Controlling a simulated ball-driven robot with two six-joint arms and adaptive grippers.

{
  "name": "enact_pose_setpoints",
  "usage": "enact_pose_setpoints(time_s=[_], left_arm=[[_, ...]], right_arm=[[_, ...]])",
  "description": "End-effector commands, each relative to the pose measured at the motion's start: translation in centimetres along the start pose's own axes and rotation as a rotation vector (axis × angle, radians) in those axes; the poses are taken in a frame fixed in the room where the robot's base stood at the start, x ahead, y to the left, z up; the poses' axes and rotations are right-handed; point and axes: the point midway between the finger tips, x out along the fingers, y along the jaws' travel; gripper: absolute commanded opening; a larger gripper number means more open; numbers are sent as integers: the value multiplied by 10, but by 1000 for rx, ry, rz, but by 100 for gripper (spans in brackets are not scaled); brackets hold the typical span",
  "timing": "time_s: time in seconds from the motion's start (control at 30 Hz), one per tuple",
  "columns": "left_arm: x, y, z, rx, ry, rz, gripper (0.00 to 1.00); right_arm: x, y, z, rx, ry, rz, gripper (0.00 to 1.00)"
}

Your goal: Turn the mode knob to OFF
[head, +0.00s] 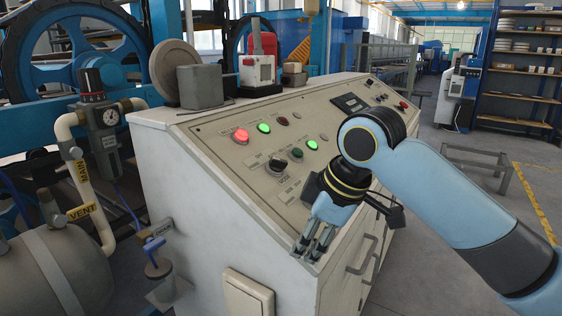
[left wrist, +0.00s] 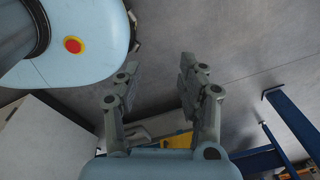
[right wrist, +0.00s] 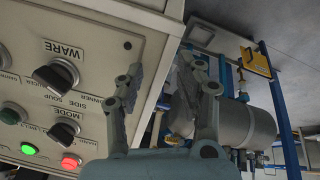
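The mode knob (head: 277,163) is a black rotary knob on the sloped cream control panel (head: 225,150). In the right wrist view the mode knob (right wrist: 64,132) sits at the lower left beside its MODE lettering; I cannot clearly read its pointer setting. Another black knob (right wrist: 57,75), labelled WARE, is above it there. My right gripper (head: 310,250) is open and empty, at the panel's lower front edge, apart from the mode knob. My left gripper (left wrist: 153,78) is open and empty over grey floor, and outside the head view.
A lit red lamp (head: 241,136) and green lamps (head: 263,128) sit on the panel near the knob. A red-and-white device (head: 257,68) and a grey block (head: 200,86) stand on the console top. A tank (head: 62,275) with pipes is at left.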

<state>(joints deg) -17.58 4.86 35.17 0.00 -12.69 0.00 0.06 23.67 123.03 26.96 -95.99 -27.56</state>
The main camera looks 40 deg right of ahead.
Motion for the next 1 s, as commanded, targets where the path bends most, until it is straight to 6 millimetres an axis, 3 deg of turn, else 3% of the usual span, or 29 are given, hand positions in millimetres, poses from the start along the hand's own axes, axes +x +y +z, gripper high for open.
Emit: enact_pose_setpoints(time_s=[0.17, 0.3, 0.4, 0.5, 0.67, 1.0], left_arm=[[0, 1, -11, -1, 17, 1, 40], [0, 2, -12, -2, 20, 3, 40], [0, 4, -13, -3, 20, 5, 40], [0, 6, -13, -4, 20, 7, 40], [1, 6, -11, -4, 17, 7, 40], [5, 6, -8, -3, 13, 7, 40]], right_arm=[[-32, 70, -39, -175, 47, 7, 37], [-76, 127, -68, -320, 96, 14, 37], [-102, 152, -80, -389, 126, 17, 37], [-113, 163, -85, -421, 142, 18, 37], [-98, 164, -89, -430, 148, 13, 37], [-33, 162, -98, -429, 147, 15, 37]])
